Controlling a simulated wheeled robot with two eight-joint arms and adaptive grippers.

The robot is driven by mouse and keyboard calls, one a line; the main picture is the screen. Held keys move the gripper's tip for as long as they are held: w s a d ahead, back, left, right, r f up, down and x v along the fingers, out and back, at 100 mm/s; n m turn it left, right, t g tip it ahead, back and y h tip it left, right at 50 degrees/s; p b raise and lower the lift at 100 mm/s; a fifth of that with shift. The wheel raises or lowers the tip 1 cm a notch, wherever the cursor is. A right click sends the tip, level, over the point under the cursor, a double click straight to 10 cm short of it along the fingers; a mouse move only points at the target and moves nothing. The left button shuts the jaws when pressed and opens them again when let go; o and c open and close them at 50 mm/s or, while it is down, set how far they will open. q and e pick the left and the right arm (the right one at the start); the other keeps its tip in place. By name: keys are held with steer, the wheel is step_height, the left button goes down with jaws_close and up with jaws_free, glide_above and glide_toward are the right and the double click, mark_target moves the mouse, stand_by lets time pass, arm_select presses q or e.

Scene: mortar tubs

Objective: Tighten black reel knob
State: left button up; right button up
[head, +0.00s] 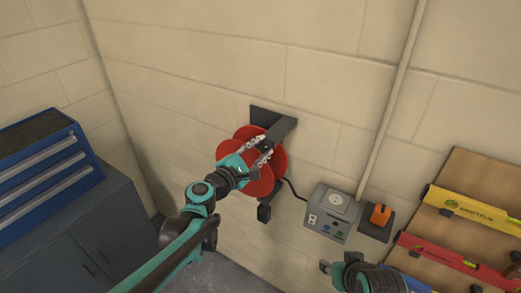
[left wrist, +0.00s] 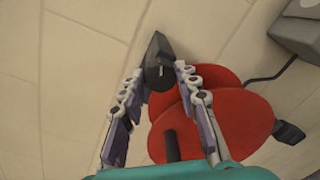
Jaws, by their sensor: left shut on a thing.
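A red cable reel (head: 268,180) hangs on a black wall bracket (head: 284,124). Its black knob (left wrist: 158,78), with a pale line on its face, sits at the end of the bracket arm in the left wrist view. My left gripper (head: 264,152) is at the reel's upper middle. In the left wrist view my left gripper (left wrist: 160,73) has one finger on each side of the knob and is shut on it. The fingers hide most of the knob in the head view. My right gripper (head: 338,272) is at the bottom edge, partly cut off; its jaw opening is unclear.
A grey socket box (head: 333,213) is on the wall right of the reel, joined by a black cable. A wooden board (head: 480,175) with levels is at right. A blue drawer chest (head: 45,165) stands on a grey cabinet at left.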

arm_select(q)
steer(key=m, duration=0.4)
steer(key=shift+m, duration=0.4)
stand_by(0.4)
steer(key=o, duration=1.2)
steer(key=shift+d, duration=0.1)
steer(key=shift+c, duration=0.2)
steer(key=v, duration=1.2)
steer(key=shift+d, duration=0.1)
